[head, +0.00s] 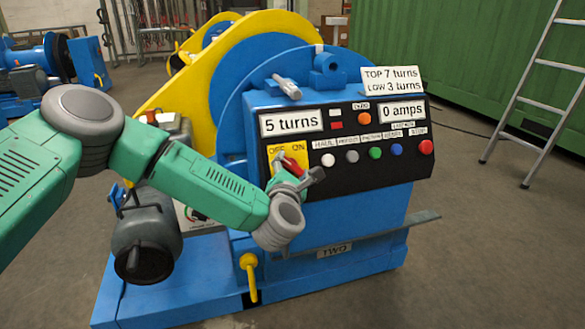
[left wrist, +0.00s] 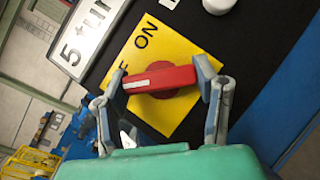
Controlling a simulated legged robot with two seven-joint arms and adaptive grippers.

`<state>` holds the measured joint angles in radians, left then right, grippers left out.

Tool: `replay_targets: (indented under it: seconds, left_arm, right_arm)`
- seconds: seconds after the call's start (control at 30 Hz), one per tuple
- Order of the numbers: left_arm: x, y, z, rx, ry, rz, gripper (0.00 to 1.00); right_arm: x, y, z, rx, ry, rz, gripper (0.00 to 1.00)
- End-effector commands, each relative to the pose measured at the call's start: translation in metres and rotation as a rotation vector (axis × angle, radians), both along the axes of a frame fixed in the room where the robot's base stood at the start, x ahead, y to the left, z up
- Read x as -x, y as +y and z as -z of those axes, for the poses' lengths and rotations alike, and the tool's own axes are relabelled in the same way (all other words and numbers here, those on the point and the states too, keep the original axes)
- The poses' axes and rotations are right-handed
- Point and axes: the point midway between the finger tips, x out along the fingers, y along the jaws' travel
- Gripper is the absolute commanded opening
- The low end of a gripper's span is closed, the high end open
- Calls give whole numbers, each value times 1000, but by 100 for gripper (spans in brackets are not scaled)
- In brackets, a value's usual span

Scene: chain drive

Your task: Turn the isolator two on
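The isolator switch has a red handle (left wrist: 160,81) on a yellow plate (left wrist: 176,52) marked OFF and ON. It also shows in the head view, with the handle (head: 296,162) at the left of the black panel. In the left wrist view the handle lies across the plate with its white stripe towards the left; OFF is partly covered. My left gripper (left wrist: 161,82) is open, its fingers spread at the two ends of the handle; I cannot tell whether they touch it. In the head view the left gripper (head: 296,176) is at the handle. My right gripper is not in view.
The blue winch unit's plate (head: 334,249) reads TWO. Several buttons line the panel right of the switch, starting with a white button (head: 328,160). Signs read "5 turns" (head: 291,122) and "0 amps" (head: 402,111). A yellow lever (head: 249,262) stands low in front. A ladder (head: 535,85) stands right.

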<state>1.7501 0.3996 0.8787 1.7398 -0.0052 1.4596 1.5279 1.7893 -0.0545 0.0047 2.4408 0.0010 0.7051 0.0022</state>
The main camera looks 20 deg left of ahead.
Motion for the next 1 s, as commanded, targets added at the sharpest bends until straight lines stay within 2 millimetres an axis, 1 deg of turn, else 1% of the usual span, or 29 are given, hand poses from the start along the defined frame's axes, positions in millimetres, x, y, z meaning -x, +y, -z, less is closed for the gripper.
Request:
replay_targets:
  seconds: [0.27, 0.43, 0.57, 1.0]
  left_arm:
    - [0, -2, -2, -18, 12, 16, 26]
    - [1, -2, -4, -71, 48, 49, 26]
    - [1, -2, -6, -138, 93, 90, 26]
    - [1, -4, -7, -442, 298, 276, 26]
  right_arm:
    - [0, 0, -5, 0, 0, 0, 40]
    - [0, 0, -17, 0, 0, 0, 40]
    - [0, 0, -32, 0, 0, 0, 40]
    - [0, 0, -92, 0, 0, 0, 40]
